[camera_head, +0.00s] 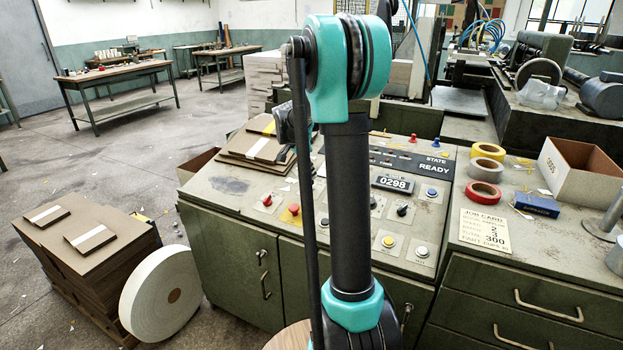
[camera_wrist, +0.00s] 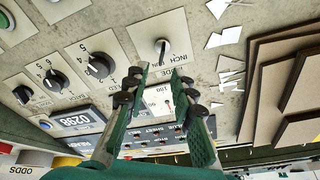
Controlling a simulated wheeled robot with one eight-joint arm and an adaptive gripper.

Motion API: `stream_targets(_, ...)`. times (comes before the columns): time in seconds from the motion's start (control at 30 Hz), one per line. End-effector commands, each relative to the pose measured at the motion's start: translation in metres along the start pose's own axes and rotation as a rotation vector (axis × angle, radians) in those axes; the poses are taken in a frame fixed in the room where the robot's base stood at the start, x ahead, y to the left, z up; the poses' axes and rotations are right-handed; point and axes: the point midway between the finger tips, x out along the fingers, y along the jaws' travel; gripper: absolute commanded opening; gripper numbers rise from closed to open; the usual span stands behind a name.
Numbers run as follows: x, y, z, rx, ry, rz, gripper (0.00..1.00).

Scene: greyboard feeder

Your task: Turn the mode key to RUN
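The mode key (camera_wrist: 162,45) is a small metal key in a pale plate lettered MODE and INCH in the wrist view; its RUN mark is not readable and its exact angle is hard to tell. My gripper (camera_wrist: 157,76) is open, with its two green-padded fingers apart and nothing between them. The fingertips show just below the key in the picture and appear apart from it. In the head view, my arm hides the key's part of the control panel (camera_head: 425,155).
Black numbered dials (camera_wrist: 55,80) and a 0298 counter (camera_wrist: 75,118) lie left of the fingers. A gauge (camera_wrist: 160,98) shows between them. Stacked greyboards (camera_wrist: 285,85) rise at the right, with paper scraps (camera_wrist: 225,38) nearby. The head view's panel reads STATE READY.

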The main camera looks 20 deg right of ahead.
Motion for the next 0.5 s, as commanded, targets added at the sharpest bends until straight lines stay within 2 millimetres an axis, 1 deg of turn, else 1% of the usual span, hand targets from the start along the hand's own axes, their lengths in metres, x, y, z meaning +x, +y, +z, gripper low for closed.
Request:
stream_targets(0.03, -0.011, 0.001, 0.001, -0.001, 0.0, -0.001, 0.25)
stream_targets(0.2, -0.043, 0.0, 0.0, -0.001, 0.0, -0.001, 0.25)
stream_targets(0.33, -0.059, 0.0, 0.0, 0.0, 0.0, 0.0, 0.25)
stream_targets(0.5, -0.067, 0.0, 0.0, 0.0, 0.0, 0.0, 0.25)
